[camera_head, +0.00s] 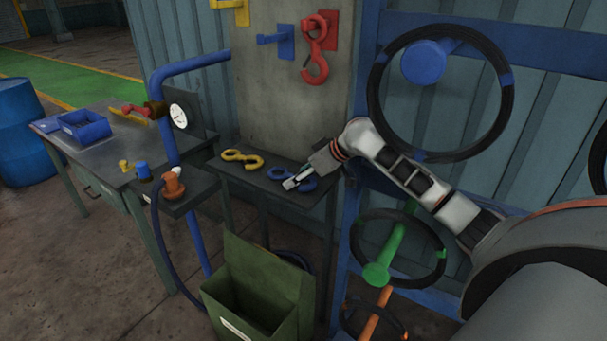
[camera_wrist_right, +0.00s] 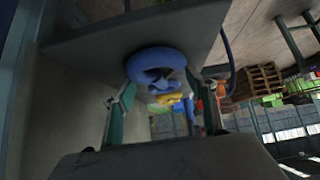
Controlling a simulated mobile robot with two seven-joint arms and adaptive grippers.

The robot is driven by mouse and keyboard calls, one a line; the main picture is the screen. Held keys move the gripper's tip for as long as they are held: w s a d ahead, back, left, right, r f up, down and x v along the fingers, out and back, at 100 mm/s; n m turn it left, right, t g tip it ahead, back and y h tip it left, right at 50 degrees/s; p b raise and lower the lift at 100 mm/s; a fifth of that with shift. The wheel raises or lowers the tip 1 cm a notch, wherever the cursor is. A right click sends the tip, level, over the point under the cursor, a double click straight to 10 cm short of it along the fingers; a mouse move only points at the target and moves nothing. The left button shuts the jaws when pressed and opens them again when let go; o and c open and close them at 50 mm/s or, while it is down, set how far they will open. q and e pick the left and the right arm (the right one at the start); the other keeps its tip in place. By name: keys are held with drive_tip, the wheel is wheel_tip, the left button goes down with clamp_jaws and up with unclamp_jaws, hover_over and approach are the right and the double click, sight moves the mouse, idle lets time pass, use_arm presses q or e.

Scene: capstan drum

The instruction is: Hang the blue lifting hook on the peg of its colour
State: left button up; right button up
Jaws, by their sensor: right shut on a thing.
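The blue lifting hook (camera_head: 308,184) is at the dark shelf under the grey board, and its eye ring also shows in the right wrist view (camera_wrist_right: 158,60). My right gripper (camera_head: 292,183) reaches in from the right and is shut on the blue hook. In the wrist view the ring shows just beyond and between the fingers (camera_wrist_right: 160,95). I cannot tell whether the hook still touches the shelf. The blue peg (camera_head: 277,42) on the board is bare. My left gripper is not in view.
A red hook (camera_head: 316,62) hangs on the red peg (camera_head: 330,28). A yellow hook (camera_head: 242,158) lies on the shelf (camera_head: 262,178), left of the blue one. A yellow peg (camera_head: 238,10) is at upper left. Black hose rings (camera_head: 372,95) hang at right. A green bin (camera_head: 255,290) stands below.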

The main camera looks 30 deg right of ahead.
drive_tip(key=shift+w+a+r, duration=0.1)
drive_tip(key=shift+w+a, duration=0.05)
drive_tip(key=shift+w, duration=0.1)
drive_tip(key=shift+s+r, duration=0.15)
drive_tip(key=shift+s, duration=0.25)
drive_tip(key=o, duration=1.7)
drive_tip(key=shift+f, duration=0.25)
drive_tip(key=shift+c, duration=0.2)
drive_tip(key=v, duration=0.6)
drive_tip(key=shift+d+r, duration=0.2)
drive_tip(key=shift+d, duration=0.25)
drive_tip(key=shift+s+r, duration=0.35)
drive_tip(key=shift+r, duration=0.1)
